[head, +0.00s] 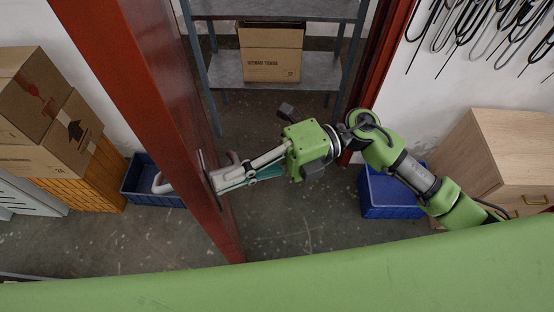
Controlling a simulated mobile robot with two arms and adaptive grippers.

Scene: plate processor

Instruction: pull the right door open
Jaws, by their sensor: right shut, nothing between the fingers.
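The red door (150,85) stands open, swung out from its frame, seen nearly edge-on from above and running from the top left to the middle of the head view. A pale handle (160,185) sticks out of its left face. Another pale handle (232,158) shows at its right face, partly behind my fingers. My right gripper (222,180) reaches in from the right, with its fingers shut and empty. The fingertips are at the door's right face beside the handle; I cannot tell whether they touch it. My left gripper is not in view.
Behind the doorway stands a grey shelf (218,68) with a cardboard box (271,52). A red frame post (385,60), a blue bin (385,192) and a wooden cabinet (500,150) are right. Cardboard boxes (45,110) and a blue crate (140,180) are left of the door.

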